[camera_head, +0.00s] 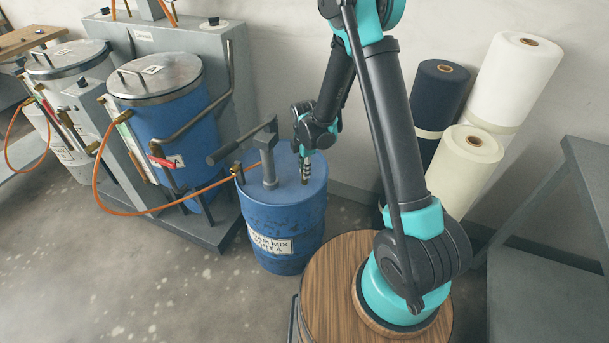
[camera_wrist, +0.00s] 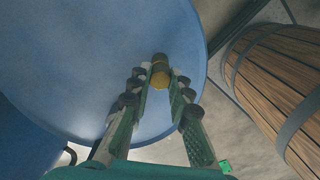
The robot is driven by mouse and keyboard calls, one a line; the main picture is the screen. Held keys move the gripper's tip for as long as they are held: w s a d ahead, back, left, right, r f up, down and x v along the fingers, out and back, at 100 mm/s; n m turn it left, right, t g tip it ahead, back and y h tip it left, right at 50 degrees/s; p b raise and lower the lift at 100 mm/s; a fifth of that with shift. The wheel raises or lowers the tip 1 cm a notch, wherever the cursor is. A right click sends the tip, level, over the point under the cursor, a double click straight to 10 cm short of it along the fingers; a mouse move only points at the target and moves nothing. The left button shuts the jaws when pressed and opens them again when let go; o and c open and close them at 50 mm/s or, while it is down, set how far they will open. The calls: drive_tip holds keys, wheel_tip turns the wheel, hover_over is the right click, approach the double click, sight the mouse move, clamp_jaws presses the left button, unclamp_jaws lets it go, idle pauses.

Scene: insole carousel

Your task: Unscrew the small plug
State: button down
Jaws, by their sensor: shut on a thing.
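A blue drum (camera_head: 290,225) with a label reading roughly "foam mix part A" stands on the floor beside my arm. Its blue top also fills much of the wrist view (camera_wrist: 95,60). My gripper (camera_head: 305,180) points down onto the right part of the drum's top. In the wrist view, my gripper (camera_wrist: 161,84) is shut on the small plug (camera_wrist: 160,77), a yellow-brown knob between the fingertips near the lid's edge. A darker round end shows just beyond it. The plug is hidden or too small to make out in the head view. I cannot tell whether its thread is still engaged.
A grey hand pump (camera_head: 269,160) with a dark lever rises from the drum top, left of my gripper. An orange hose (camera_head: 150,213) runs from it to a blue tank (camera_head: 168,130). Fabric rolls (camera_head: 510,75) stand right, behind my arm. Floor at front left is clear.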

drive_tip(key=n, duration=0.8)
drive_tip(key=shift+n, duration=0.3)
drive_tip(key=c, duration=1.3)
unclamp_jaws()
drive_tip(key=shift+c, duration=0.5)
